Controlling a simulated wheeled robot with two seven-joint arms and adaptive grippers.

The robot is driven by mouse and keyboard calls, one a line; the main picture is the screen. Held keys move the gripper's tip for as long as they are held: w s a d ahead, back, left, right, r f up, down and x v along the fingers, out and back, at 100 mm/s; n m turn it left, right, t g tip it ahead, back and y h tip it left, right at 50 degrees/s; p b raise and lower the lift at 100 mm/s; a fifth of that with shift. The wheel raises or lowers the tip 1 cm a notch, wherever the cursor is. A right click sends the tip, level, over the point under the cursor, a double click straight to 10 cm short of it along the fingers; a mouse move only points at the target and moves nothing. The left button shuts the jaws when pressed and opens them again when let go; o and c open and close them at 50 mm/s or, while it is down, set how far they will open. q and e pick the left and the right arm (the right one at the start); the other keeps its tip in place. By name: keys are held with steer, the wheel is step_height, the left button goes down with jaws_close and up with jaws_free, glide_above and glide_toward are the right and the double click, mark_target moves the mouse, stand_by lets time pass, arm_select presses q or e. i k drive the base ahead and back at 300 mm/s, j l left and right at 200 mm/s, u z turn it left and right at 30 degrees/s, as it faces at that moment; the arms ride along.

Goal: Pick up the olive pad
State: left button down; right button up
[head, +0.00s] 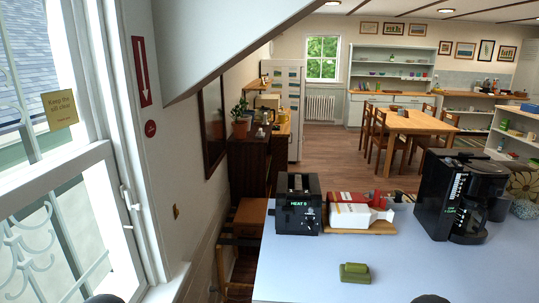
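The olive pad (354,273) lies on the pale blue-grey tabletop (300,262), near the front and close to the middle of the head view. It looks like a small green block with a raised, rounded upper part. Nothing touches it or covers it. Neither of my grippers shows in the head view. Only dark rounded shapes, likely parts of my own arms, show at the bottom edge.
Behind the pad stand a black toaster-like appliance (297,204), a red and white box (350,212) on a wooden board (380,227), and a black coffee machine (460,198) at right. The tabletop around the pad is clear. A window wall (120,130) is at left.

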mark_target(351, 273)
steer(key=u, duration=2.45)
steer(key=k+j+z, duration=0.1)
steer(key=z, duration=0.7)
steer(key=l+z, duration=0.15)
steer(key=z, duration=2.25)
steer(key=i+l+u, duration=0.2)
steer(key=l+u, duration=0.2)
steer(key=l, duration=0.15)
steer(key=i+l+u, duration=0.2)
steer(key=l, duration=0.1)
